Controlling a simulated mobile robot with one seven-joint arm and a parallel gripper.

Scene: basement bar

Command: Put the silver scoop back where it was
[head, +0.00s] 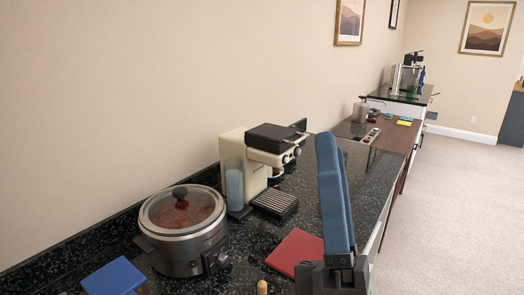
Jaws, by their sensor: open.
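I cannot make out a silver scoop anywhere in the head view. A small tan rounded tip (262,287), perhaps the end of a handle, shows at the bottom edge; the rest of it is cut off. A blue and dark grey upright part, which looks like a link of my arm, stands at the right of the near counter and hides some of the counter behind it. I do not see my gripper's fingertips.
On the dark speckled counter (370,180) stand a lidded round cooker (185,255) and a cream coffee machine (255,165). A blue flat item (114,277) and a red one (296,252) lie near. A brown counter (395,138) lies beyond; open floor (450,210) is right.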

